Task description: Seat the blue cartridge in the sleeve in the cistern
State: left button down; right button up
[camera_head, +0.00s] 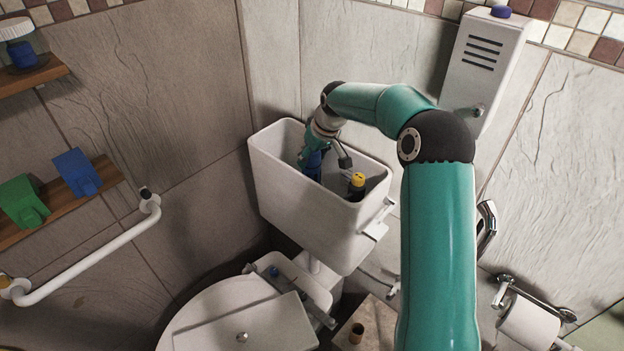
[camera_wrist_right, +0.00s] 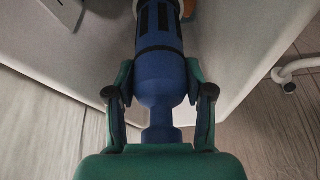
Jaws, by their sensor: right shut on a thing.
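The white cistern (camera_head: 310,222) stands open-topped at the middle of the head view. My right gripper (camera_head: 312,156) reaches down into its left part. In the wrist view my right gripper (camera_wrist_right: 159,85) is shut on the blue cartridge (camera_wrist_right: 160,60), a finger on each side of its body. The cartridge also shows in the head view (camera_head: 314,168), partly hidden by the gripper and inside the cistern. An orange part (camera_wrist_right: 188,7) shows at the cartridge's far end; I cannot tell whether it is the sleeve or whether they touch. My left gripper is not in view.
Inside the cistern, a dark post with a yellow cap (camera_head: 357,182) stands right of the gripper, with a grey rod beside it. A grab rail (camera_head: 90,258) and wooden shelves with green and blue holders are at the left. A white wall box (camera_head: 484,62) hangs upper right.

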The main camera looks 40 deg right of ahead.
aim_at(313, 177)
notch_tip(313, 177, down, 8)
jog(key=shift+r, duration=0.25)
jog(key=o, duration=1.3)
jog(key=shift+c, duration=0.2)
jog(key=v, duration=1.2)
jog(key=shift+b, duration=0.3)
